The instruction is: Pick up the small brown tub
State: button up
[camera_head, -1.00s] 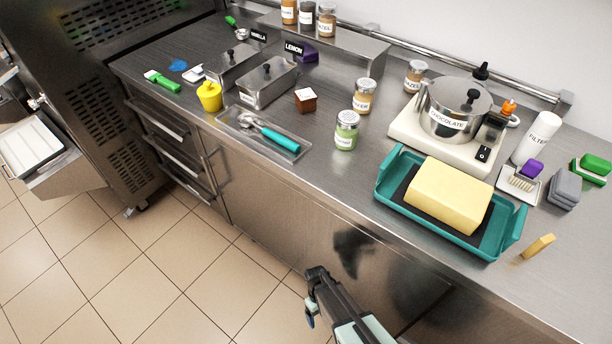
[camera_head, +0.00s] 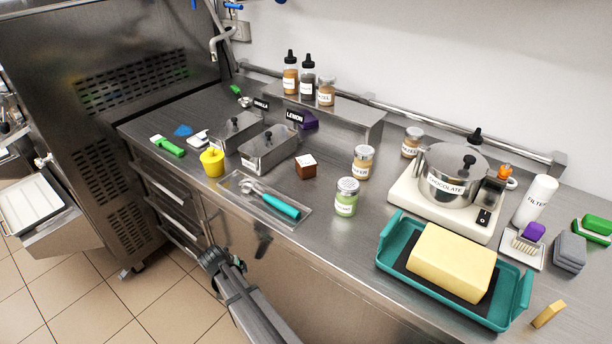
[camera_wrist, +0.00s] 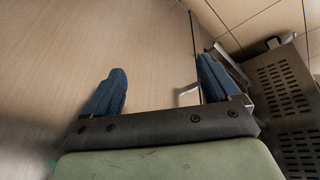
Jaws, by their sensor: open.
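The small brown tub (camera_head: 305,166) stands on the steel counter in the head view, a dark brown cube-like tub with a white label on top. It sits right of the steel lidded pans and left of the jars. My gripper (camera_head: 212,258) is in front of the counter, below its front edge, to the left of and lower than the tub, apart from it. In the wrist view my gripper (camera_wrist: 160,85) shows two blue fingers spread apart with nothing between them. The wrist view faces the cabinet front and floor; the tub is not in it.
A clear tray (camera_head: 265,199) with a teal-handled scoop lies between the tub and the front edge. A green-filled jar (camera_head: 346,197) stands right of the tub, a lidded pan (camera_head: 268,152) left. A yellow cup (camera_head: 212,162) is farther left. The shelf (camera_head: 340,118) is behind.

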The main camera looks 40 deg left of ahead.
jog(key=s+a+r+m+t+y, duration=0.1)
jog(key=a+r+y, duration=0.1)
jog(key=a+r, duration=0.35)
jog(key=a+r+y, duration=0.1)
jog(key=a+r, duration=0.2)
jog(key=r, duration=0.6)
jog(key=s+a+r+m+t+y, duration=0.1)
jog(key=a+r+y, duration=0.1)
jog(key=a+r, duration=0.45)
notch_tip(320, 180, up, 25)
jog(key=n+g+h, duration=0.3)
jog(key=h, duration=0.1)
send_over(307, 162)
jog(key=s+d, duration=0.2)
jog(key=d, duration=0.2)
jog(key=shift+n, duration=0.3)
jog(key=x, duration=0.8)
jog(key=shift+s+a+f, duration=0.15)
jog(key=shift+s+a, duration=0.05)
jog(key=shift+a, duration=0.15)
jog(key=shift+x, duration=2.55)
jog(key=shift+s+d+f, duration=0.1)
jog(key=shift+s+d, duration=0.05)
jog(key=c, duration=1.1)
